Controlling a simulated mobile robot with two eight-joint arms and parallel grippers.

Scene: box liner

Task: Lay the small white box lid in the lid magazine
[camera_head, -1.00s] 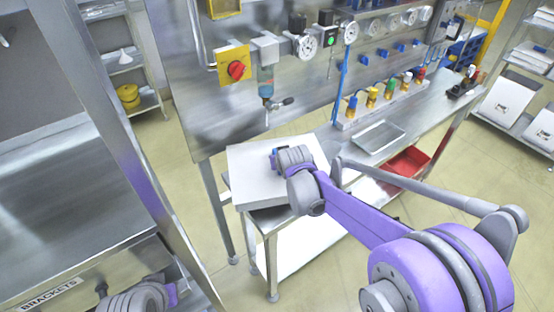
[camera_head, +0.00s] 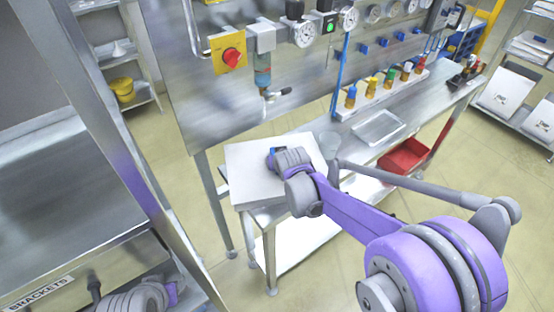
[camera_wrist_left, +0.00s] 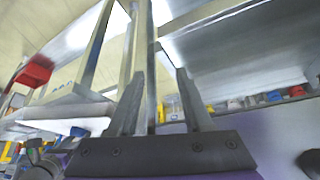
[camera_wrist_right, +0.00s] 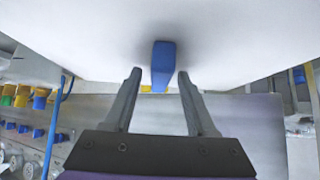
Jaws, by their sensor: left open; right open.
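A white slab with a flat top (camera_head: 250,170), which looks like the box lid, sits at the near left end of the steel bench. In the right wrist view its white face (camera_wrist_right: 90,35) fills the top, with a blue tab (camera_wrist_right: 162,66) standing out of it. My right gripper (camera_wrist_right: 157,75) is open, with the tab between its fingertips and gaps showing on both sides. My right wrist hides part of the slab in the head view. My left gripper (camera_wrist_left: 157,75) is open and empty, low beside the left rack. I cannot make out a lid magazine.
The bench (camera_head: 345,150) carries a steel tray (camera_head: 379,128) and a row of coloured fittings (camera_head: 385,90) before an upright panel with valves and gauges. A red bin (camera_head: 404,157) is below. A metal post (camera_head: 125,150) and rack labelled BRACKETS (camera_head: 42,293) stand at left.

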